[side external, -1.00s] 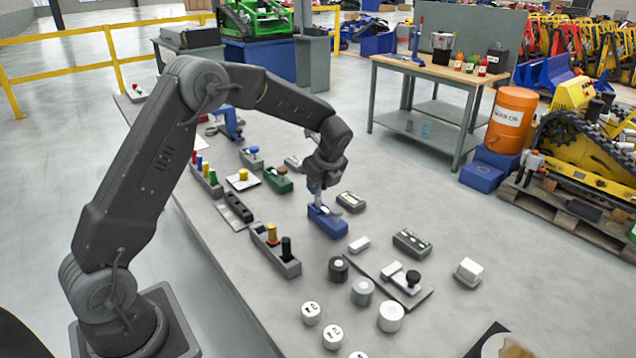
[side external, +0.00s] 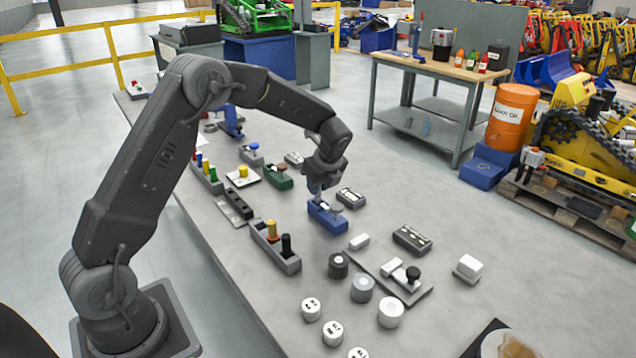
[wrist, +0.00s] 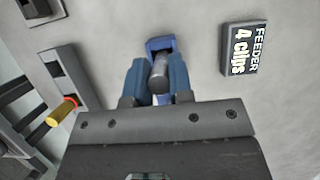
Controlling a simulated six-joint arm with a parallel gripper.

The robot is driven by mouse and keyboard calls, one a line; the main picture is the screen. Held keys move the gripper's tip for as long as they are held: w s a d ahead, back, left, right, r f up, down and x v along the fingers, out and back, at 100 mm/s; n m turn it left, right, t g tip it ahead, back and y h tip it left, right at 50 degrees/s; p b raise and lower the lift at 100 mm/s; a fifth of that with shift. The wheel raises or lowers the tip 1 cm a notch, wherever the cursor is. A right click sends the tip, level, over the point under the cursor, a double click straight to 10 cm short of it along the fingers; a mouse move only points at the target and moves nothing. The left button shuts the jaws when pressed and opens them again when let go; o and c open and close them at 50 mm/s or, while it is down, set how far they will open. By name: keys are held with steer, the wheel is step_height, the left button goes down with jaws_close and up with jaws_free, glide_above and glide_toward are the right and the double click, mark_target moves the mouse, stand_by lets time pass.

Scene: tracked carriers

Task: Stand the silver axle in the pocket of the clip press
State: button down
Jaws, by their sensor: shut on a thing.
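The silver axle (wrist: 159,73) is between the blue fingers of my gripper (wrist: 157,84) in the wrist view, and the fingers are shut on it. Its far end overlaps a blue block (wrist: 153,44), which I take to be the clip press. In the side view this blue press (side external: 327,219) stands on the grey table, with my gripper (side external: 315,191) directly above it, pointing down. The pocket is hidden behind the axle and fingers. I cannot tell whether the axle's lower end is inside it.
A dark feeder labelled "4 clips" (wrist: 240,49) lies right of the press in the wrist view. A grey rack (side external: 284,262) with yellow and black pegs stands nearby. A white block (side external: 358,242) and several round pieces lie toward the front.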

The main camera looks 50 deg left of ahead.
steer(key=shift+f, duration=0.25)
stand_by(0.5)
steer(key=shift+c, duration=2.3)
jaws_free()
steer(key=shift+r, duration=3.5)
